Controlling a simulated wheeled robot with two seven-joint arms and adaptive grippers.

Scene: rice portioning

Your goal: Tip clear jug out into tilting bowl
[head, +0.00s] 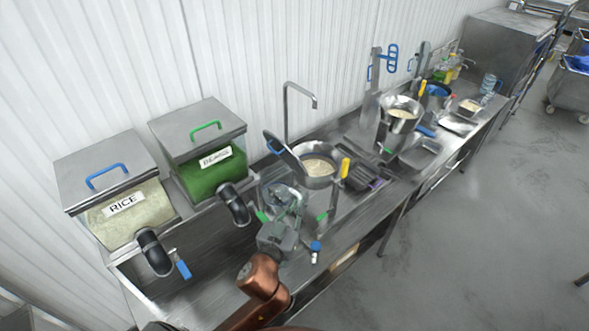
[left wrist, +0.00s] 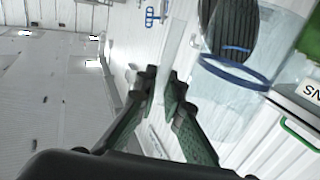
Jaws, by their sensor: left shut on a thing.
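My left gripper (head: 288,200) is shut on the clear jug (head: 268,192), just in front of and left of the steel bowl. In the left wrist view the fingers (left wrist: 160,100) close at the side of the jug (left wrist: 222,110), which has a blue rim. The jug looks see-through; I cannot make out contents or its exact tilt. The steel bowl (head: 331,178), apparently the tilting bowl, holds pale grain-like contents and has a yellow handle. My right gripper is not in view.
RICE (head: 121,204) and BEANS (head: 215,160) bins with dark spouts stand at left. A tall tap (head: 286,110) rises behind the bowl. A second steel pot (head: 401,103), trays and bottles stand farther right. Open floor lies right of the counter.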

